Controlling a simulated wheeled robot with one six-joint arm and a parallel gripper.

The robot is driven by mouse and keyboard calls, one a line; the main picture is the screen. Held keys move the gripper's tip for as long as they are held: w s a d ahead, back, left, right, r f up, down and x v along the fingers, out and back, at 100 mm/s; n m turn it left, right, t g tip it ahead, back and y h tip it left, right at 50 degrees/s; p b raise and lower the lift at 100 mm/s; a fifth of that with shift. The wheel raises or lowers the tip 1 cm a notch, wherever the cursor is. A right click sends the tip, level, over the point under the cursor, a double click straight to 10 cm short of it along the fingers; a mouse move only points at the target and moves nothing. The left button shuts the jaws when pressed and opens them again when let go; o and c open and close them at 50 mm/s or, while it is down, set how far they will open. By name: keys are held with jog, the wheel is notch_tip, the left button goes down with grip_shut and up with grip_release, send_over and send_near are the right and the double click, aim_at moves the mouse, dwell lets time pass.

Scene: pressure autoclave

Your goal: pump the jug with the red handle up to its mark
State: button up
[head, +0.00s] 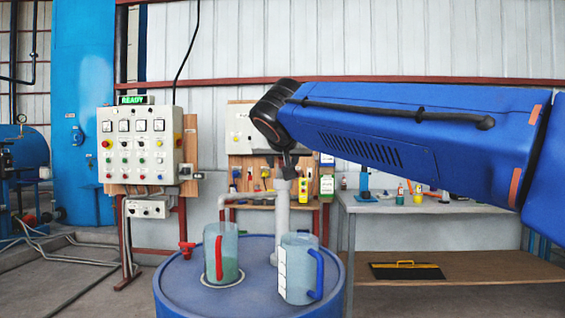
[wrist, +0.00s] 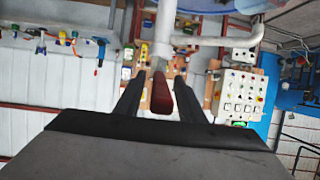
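The clear jug with the red handle (head: 211,248) stands upright on the left of a blue drum lid (head: 200,297), with greenish liquid in its lower part. Its mark is too small to make out. The jug with the blue handle (head: 299,270) stands to the right. A grey pump pipe (head: 281,222) rises behind them; its spout (head: 224,199) bends over the red-handled jug. My gripper (head: 287,172) is at the pump top. In the wrist view my fingers (wrist: 160,76) are apart, with a dark red grip (wrist: 161,100) between them and gaps beside it.
A control panel (head: 139,145) with a green READY sign (head: 133,100) stands at the left. A workbench (head: 420,207) with small bottles is at the right, a dark case (head: 406,271) on its lower shelf.

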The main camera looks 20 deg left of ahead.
grip_shut()
jog(key=shift+w+r, duration=0.25)
jog(key=shift+r, duration=0.25)
jog(key=shift+w+a+r+g+h, duration=0.1)
jog(key=shift+w+r+g+h, duration=0.15)
jog(key=shift+r+g, duration=0.45)
jog(key=shift+w+a+r+g+h, duration=0.1)
jog(key=shift+w+r+g+h, duration=0.15)
jog(key=shift+r+g, duration=0.4)
grip_release()
jog(key=shift+s, duration=0.15)
jog(key=v, duration=1.7)
